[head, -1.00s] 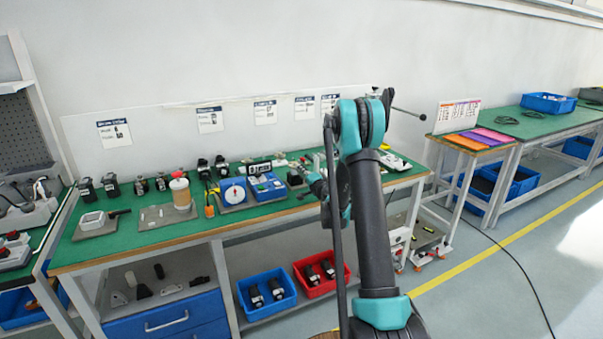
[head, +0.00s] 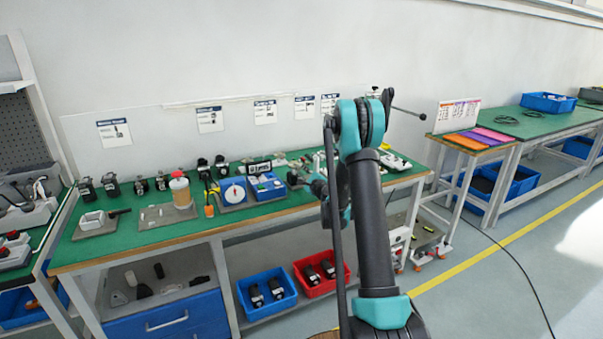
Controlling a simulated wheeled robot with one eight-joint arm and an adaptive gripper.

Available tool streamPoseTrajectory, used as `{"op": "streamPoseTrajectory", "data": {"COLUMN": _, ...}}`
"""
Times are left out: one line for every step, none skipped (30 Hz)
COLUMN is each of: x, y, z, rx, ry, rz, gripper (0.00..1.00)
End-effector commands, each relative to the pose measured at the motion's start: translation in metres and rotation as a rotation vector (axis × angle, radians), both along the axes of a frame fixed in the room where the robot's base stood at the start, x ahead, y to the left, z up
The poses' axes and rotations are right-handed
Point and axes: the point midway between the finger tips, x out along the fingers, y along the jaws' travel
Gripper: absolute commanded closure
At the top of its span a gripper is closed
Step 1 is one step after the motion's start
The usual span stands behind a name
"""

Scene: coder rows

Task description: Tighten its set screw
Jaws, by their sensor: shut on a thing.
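My gripper (head: 314,182) shows only as a small dark and teal shape at the right part of the green bench, partly behind my own arm. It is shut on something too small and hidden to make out. No set screw can be made out. Several small dark motor-like units (head: 111,184) stand in a row along the back of the bench, left of my gripper. A dark block (head: 294,179) sits just left of my gripper; I cannot tell whether they touch.
Below are a blue bin (head: 267,308) and a red bin (head: 322,290). Open floor lies to the right.

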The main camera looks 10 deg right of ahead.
Motion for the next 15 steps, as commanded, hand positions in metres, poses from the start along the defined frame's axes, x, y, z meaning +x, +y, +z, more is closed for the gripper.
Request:
{"op": "streamPoseTrajectory", "data": {"x": -0.0009, "y": -0.0008, "z": -0.0006, "rx": 0.027, "ry": 0.01, "rz": -0.001, "gripper": 1.0}}
{"op": "streamPoseTrajectory", "data": {"x": -0.0009, "y": -0.0008, "z": -0.0007, "rx": 0.046, "ry": 0.016, "rz": -0.001, "gripper": 1.0}}
{"op": "streamPoseTrajectory", "data": {"x": -0.0009, "y": -0.0008, "z": -0.0007, "rx": 0.068, "ry": 0.023, "rz": -0.001, "gripper": 1.0}}
{"op": "streamPoseTrajectory", "data": {"x": -0.0009, "y": -0.0007, "z": -0.0008, "rx": 0.083, "ry": 0.028, "rz": -0.001, "gripper": 1.0}}
{"op": "streamPoseTrajectory", "data": {"x": -0.001, "y": -0.0006, "z": -0.0007, "rx": 0.098, "ry": 0.033, "rz": -0.001, "gripper": 1.0}}
{"op": "streamPoseTrajectory", "data": {"x": -0.001, "y": -0.0006, "z": -0.0008, "rx": 0.114, "ry": 0.038, "rz": -0.001, "gripper": 1.0}}
{"op": "streamPoseTrajectory", "data": {"x": -0.001, "y": -0.0006, "z": -0.0008, "rx": 0.126, "ry": 0.042, "rz": -0.001, "gripper": 1.0}}
{"op": "streamPoseTrajectory", "data": {"x": -0.001, "y": -0.0006, "z": -0.0008, "rx": 0.137, "ry": 0.045, "rz": -0.001, "gripper": 1.0}}
{"op": "streamPoseTrajectory", "data": {"x": -0.0009, "y": -0.0005, "z": -0.0008, "rx": 0.15, "ry": 0.05, "rz": -0.001, "gripper": 1.0}}
{"op": "streamPoseTrajectory", "data": {"x": -0.001, "y": -0.0006, "z": -0.0008, "rx": 0.159, "ry": 0.052, "rz": -0.001, "gripper": 1.0}}
{"op": "streamPoseTrajectory", "data": {"x": -0.0009, "y": -0.0005, "z": -0.0009, "rx": 0.165, "ry": 0.055, "rz": -0.001, "gripper": 1.0}}
{"op": "streamPoseTrajectory", "data": {"x": -0.0009, "y": -0.0005, "z": -0.0009, "rx": 0.174, "ry": 0.057, "rz": -0.001, "gripper": 1.0}}
{"op": "streamPoseTrajectory", "data": {"x": -0.0009, "y": -0.0005, "z": -0.0009, "rx": 0.179, "ry": 0.059, "rz": -0.001, "gripper": 1.0}}
{"op": "streamPoseTrajectory", "data": {"x": -0.0009, "y": -0.0005, "z": -0.0009, "rx": 0.184, "ry": 0.061, "rz": -0.001, "gripper": 1.0}}
{"op": "streamPoseTrajectory", "data": {"x": -0.0009, "y": -0.0004, "z": -0.0008, "rx": 0.189, "ry": 0.062, "rz": -0.001, "gripper": 1.0}}
